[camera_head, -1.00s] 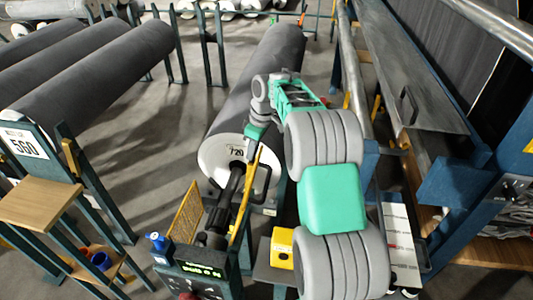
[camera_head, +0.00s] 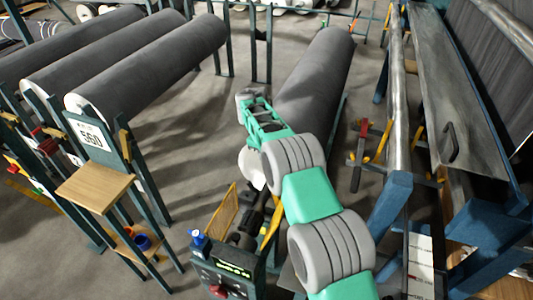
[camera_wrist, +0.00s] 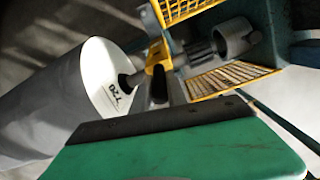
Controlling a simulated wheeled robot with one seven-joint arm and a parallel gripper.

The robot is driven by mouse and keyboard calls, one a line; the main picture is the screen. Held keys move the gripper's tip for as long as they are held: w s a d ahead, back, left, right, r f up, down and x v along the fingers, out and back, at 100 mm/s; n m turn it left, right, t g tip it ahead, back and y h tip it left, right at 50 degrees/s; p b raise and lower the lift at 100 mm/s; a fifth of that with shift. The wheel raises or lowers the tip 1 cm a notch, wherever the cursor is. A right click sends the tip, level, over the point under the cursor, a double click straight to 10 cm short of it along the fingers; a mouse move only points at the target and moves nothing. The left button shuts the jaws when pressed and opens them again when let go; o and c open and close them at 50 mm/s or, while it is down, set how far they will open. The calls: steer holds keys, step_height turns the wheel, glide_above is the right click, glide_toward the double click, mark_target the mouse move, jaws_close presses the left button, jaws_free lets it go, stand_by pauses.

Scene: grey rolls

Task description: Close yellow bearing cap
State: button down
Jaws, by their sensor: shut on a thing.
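In the wrist view, a yellow piece that looks like the bearing cap (camera_wrist: 157,56) sits beside the dark shaft end of the roll marked 720 (camera_wrist: 95,90). My gripper (camera_wrist: 160,82) is shut on this yellow piece, with its dark finger right against it. The fingertips are partly hidden by the green gripper body. In the head view, my arm covers the gripper and the cap. The grey roll (camera_head: 318,80) runs back behind my arm, and part of its white end face shows left of the arm.
A machine with a yellow mesh guard (camera_head: 222,212) and a control panel (camera_head: 232,275) stands left of my arm. A grey cylindrical chuck (camera_wrist: 236,38) sits between yellow mesh guards. A wooden stand (camera_head: 98,188) is at left. Blue frames (camera_head: 395,200) stand at right. Open floor lies between.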

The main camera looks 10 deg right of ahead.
steer(key=shift+a, duration=0.1)
steer(key=c, duration=1.6)
jaws_free()
steer(key=shift+r, duration=0.1)
steer(key=r+p, duration=0.1)
steer(key=r, duration=0.1)
steer(key=r+p, duration=0.1)
steer(key=r, duration=0.2)
steer(key=a+r+p, duration=0.1)
steer(key=r, duration=0.1)
steer(key=shift+w+r+p, duration=0.15)
steer(key=shift+r+p, duration=0.2)
steer(key=shift+p, duration=0.05)
steer(key=shift+c, duration=0.2)
